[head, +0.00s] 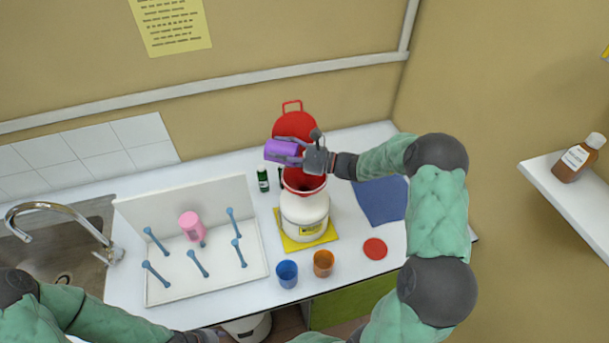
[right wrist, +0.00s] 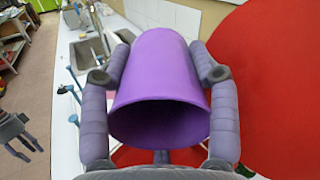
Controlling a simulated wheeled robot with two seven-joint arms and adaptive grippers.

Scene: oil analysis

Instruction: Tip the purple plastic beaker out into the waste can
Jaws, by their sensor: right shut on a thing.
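The purple plastic beaker (head: 282,150) is tilted well over on its side, above the waste can. My right gripper (head: 293,148) is shut around its sides. In the right wrist view the beaker (right wrist: 165,75) sits between both fingers, its dark open mouth facing the camera and downward. No contents can be made out. The waste can (head: 304,212) is white with a red rim; its red lid (head: 293,124) stands open behind. The beaker and hand partly hide the can's opening. My left gripper (right wrist: 20,132) shows at the left edge of the right wrist view, fingers apart and empty.
A white peg rack (head: 210,284) with a pink beaker (head: 191,225) stands left. Blue (head: 287,274) and orange (head: 323,263) cups stand in front of the can. A green bottle (head: 263,180) is beside it. A blue cloth (head: 381,200) and red disc (head: 375,249) lie right.

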